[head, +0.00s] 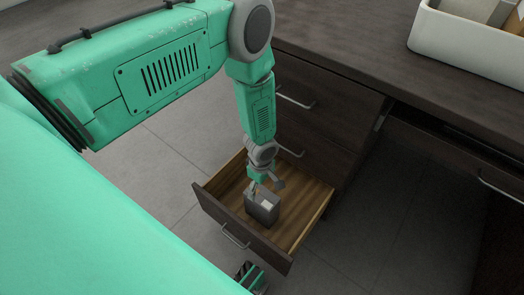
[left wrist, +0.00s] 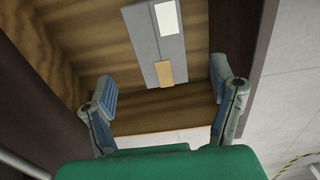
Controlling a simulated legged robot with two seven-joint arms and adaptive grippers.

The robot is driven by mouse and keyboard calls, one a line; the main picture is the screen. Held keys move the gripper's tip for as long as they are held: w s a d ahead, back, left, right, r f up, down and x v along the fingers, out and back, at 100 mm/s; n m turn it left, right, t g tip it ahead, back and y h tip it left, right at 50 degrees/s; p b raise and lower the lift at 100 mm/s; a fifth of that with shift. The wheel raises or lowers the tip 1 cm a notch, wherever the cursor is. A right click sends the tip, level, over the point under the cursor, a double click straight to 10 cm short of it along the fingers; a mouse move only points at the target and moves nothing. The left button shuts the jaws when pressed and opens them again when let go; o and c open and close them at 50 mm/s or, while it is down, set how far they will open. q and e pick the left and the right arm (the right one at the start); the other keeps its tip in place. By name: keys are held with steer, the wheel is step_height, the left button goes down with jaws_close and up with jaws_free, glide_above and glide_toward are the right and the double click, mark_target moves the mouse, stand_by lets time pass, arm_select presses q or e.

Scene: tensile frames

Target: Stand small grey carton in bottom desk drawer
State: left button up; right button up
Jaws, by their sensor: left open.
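The small grey carton (head: 263,207) stands upright in the open bottom desk drawer (head: 294,233), on its wooden floor. In the left wrist view the grey carton (left wrist: 146,35) shows a white label and a tan patch. My left gripper (head: 266,186) is inside the drawer space, just above and behind the carton in the head view. In the left wrist view its two fingers (left wrist: 168,100) are spread apart with nothing between them, and the carton lies beyond them. My right gripper (head: 252,277) shows only in small part at the bottom edge, and its jaws cannot be made out.
The dark desk top (head: 370,50) spans the upper right, with a white bin (head: 465,37) holding boxes on it. Closed drawers with metal handles (head: 297,101) sit above the open one.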

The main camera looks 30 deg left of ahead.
arm_select(q)
steer(key=shift+r, duration=0.6)
steer(key=s+r+m, duration=0.5)
steer(key=s+m, duration=0.4)
steer(key=s, duration=0.2)
steer(key=s+a+r+m, duration=0.1)
steer(key=s+r+m, duration=0.5)
steer(key=s, duration=0.5)
steer(key=m, duration=0.2)
steer(key=shift+s+m+t, duration=0.3)
steer(key=shift+s+m, duration=0.1)
